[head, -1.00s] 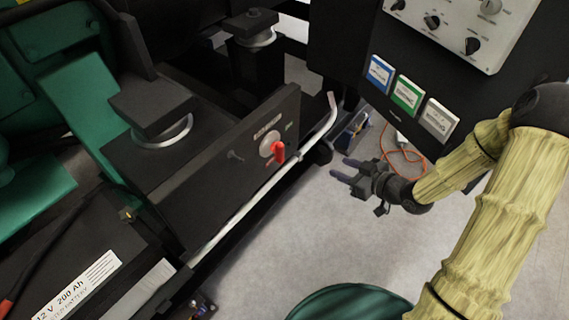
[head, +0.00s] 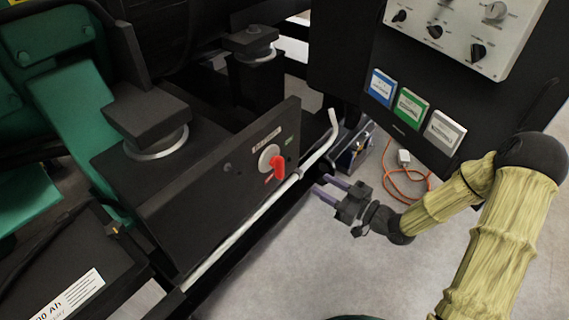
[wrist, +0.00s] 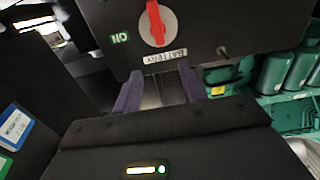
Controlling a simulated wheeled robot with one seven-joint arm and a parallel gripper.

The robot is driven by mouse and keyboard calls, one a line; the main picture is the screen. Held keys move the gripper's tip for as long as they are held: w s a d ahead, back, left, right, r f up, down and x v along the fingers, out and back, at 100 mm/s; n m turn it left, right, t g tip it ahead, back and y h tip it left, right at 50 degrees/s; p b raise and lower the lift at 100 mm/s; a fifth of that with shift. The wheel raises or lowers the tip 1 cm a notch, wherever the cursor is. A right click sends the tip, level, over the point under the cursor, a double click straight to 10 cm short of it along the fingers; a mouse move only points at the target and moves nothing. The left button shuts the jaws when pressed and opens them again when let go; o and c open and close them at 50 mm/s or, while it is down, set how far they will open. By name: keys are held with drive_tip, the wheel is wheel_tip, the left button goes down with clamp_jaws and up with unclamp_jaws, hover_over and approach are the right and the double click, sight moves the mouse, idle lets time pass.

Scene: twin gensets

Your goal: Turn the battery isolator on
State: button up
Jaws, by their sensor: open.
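The battery isolator is a red rotary handle (head: 277,166) on a pale round base, mounted on a black upright panel (head: 215,190) left of centre in the head view. In the wrist view the red handle (wrist: 155,22) is at the top, over a "BATTERY" label (wrist: 165,57) with a green "ON" mark (wrist: 119,38) beside it; the picture is upside down there. My gripper (head: 328,188) is open and empty, to the right of the handle and a little lower, apart from it. Its two fingers point toward the panel.
A pale metal rail (head: 245,228) runs along the panel's front, bending up at its right end. A black cabinet with blue, green and white labels (head: 411,107) stands right. A toolbox (head: 355,146) and orange cable (head: 396,181) lie on the floor. Open floor is below my gripper.

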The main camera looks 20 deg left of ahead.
sight(283, 163)
drive_tip(key=b+x, duration=0.2)
drive_tip(key=x, duration=1.2)
drive_tip(key=shift+w+a, duration=0.15)
drive_tip(key=shift+a, duration=0.05)
clamp_jaws()
